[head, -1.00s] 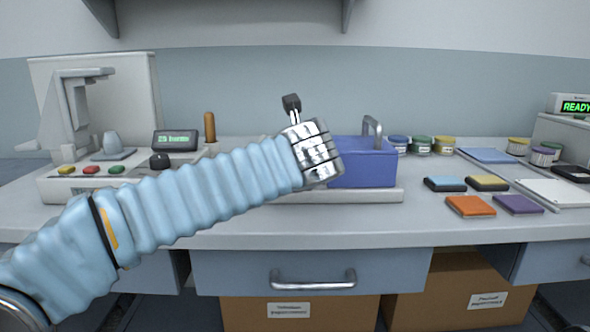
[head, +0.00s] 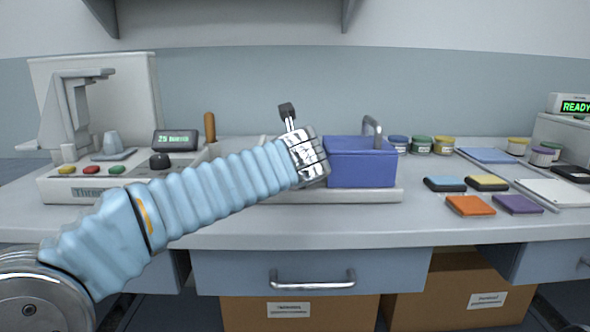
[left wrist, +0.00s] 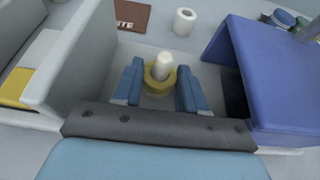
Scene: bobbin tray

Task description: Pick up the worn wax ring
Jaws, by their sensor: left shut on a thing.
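In the left wrist view a yellow ring (left wrist: 152,82), which I take to be the wax ring, sits around a short white post (left wrist: 163,66). My left gripper (left wrist: 160,88) has its two blue fingers on either side of the ring, shut on it. The ring is still around the post. In the head view my left arm reaches in from the left, and its wrist hides the fingers and the ring, beside the blue bin (head: 361,167). My right gripper is in neither view.
The blue bin, with a grey handle (head: 372,130), stands close to the right of my gripper. A light grey wall (left wrist: 70,60) stands close on the left. A white spool (left wrist: 184,21) stands beyond. Jars (head: 420,145) and coloured pads (head: 470,205) are further right.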

